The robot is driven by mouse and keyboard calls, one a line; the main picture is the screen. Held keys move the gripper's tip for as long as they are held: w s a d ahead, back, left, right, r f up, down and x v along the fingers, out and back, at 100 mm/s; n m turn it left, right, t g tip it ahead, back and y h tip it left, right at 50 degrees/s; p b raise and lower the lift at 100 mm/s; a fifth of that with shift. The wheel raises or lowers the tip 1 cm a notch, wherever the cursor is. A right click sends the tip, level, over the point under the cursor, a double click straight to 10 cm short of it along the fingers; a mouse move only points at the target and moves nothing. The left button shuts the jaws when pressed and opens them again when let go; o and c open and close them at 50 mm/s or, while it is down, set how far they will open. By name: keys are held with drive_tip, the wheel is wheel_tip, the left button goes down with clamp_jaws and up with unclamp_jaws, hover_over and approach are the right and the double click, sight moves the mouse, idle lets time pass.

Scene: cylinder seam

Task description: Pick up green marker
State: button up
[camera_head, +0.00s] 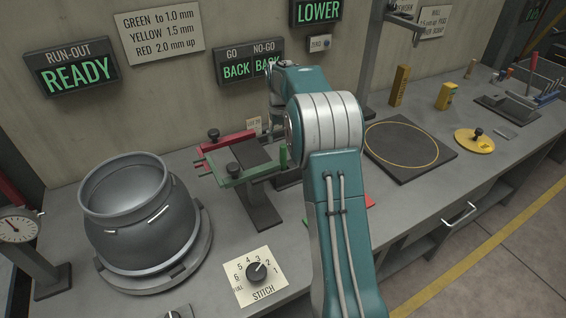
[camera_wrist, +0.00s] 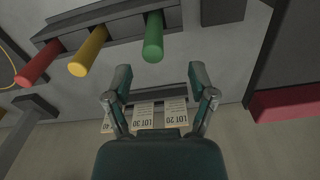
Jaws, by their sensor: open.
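A yellow marker (camera_wrist: 88,51) and a red marker (camera_wrist: 41,61) stick out of the same holder to the left.
Paper lot tags (camera_wrist: 176,112) lie below the fingertips in the wrist view, and a red block (camera_wrist: 288,103) is at right. In the head view, a grey vessel (camera_head: 140,225) stands left, a green frame (camera_head: 248,173) beside my arm, and a dark square plate (camera_head: 427,171) right.

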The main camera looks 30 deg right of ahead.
sight(283, 155)
drive_tip(key=f, duration=0.7)
drive_tip(key=shift+d+f, duration=0.15)
drive_tip(key=shift+d, duration=0.2)
clamp_jaws()
